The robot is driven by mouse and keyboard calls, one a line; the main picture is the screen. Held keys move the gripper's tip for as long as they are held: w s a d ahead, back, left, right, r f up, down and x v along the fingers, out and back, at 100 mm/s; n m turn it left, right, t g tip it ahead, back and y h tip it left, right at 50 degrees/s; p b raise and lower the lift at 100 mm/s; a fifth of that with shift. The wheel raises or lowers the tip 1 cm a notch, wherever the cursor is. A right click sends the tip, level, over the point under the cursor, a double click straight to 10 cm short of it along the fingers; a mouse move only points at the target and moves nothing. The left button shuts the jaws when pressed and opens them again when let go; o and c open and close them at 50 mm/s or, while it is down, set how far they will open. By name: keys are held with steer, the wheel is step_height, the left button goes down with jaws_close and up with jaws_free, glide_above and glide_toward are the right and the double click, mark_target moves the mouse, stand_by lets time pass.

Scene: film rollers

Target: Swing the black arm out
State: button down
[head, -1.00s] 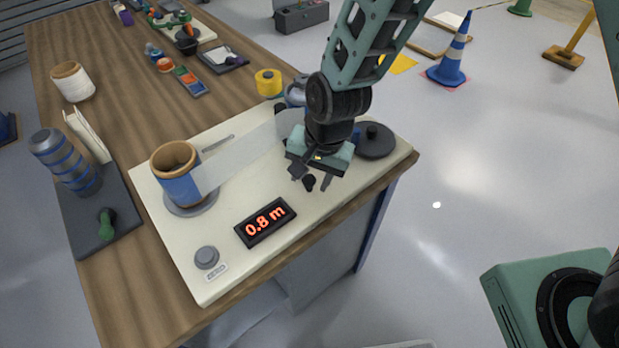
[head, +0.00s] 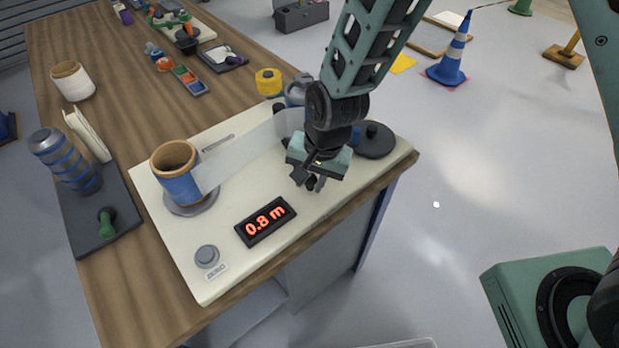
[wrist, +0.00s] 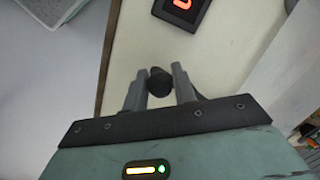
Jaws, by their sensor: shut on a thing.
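My gripper (head: 311,184) is low over the right part of the cream board (head: 222,262). In the wrist view, my gripper (wrist: 160,82) has its two fingers on either side of a round black knob (wrist: 160,82) and is shut on it. The knob appears to be the end of the black arm; the rest of that arm is hidden under my gripper. A clear film strip (head: 240,155) runs from the blue roll (head: 182,189) on its left spindle toward a roller behind my wrist.
A display reading 0.8 m (head: 265,222) and a grey button (head: 207,256) are at the board's front. A black disc with a knob (head: 374,141) is right of my wrist. A yellow spool (head: 269,82) stands behind.

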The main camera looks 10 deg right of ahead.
steer(key=d+n, duration=0.1)
steer(key=w+d+n, duration=0.1)
steer(key=n, duration=0.1)
steer(key=shift+g, duration=0.3)
steer(key=shift+w+d+n+g, duration=0.15)
steer(key=shift+w+d+n, duration=0.2)
steer(key=shift+n, duration=0.55)
steer(key=shift+w+d+n+g, duration=0.15)
steer(key=shift+w+d+n, duration=0.15)
steer(key=shift+n, duration=0.6)
steer(key=c, duration=1.2)
jaws_free()
steer(key=d+r, duration=0.1)
steer(key=r, duration=0.4)
steer(key=d+r, duration=0.1)
steer(key=r, duration=0.5)
steer(key=d+r, duration=0.1)
steer(key=r, duration=0.5)
steer(key=shift+w+d+b, duration=0.2)
steer(key=shift+w+b, duration=0.2)
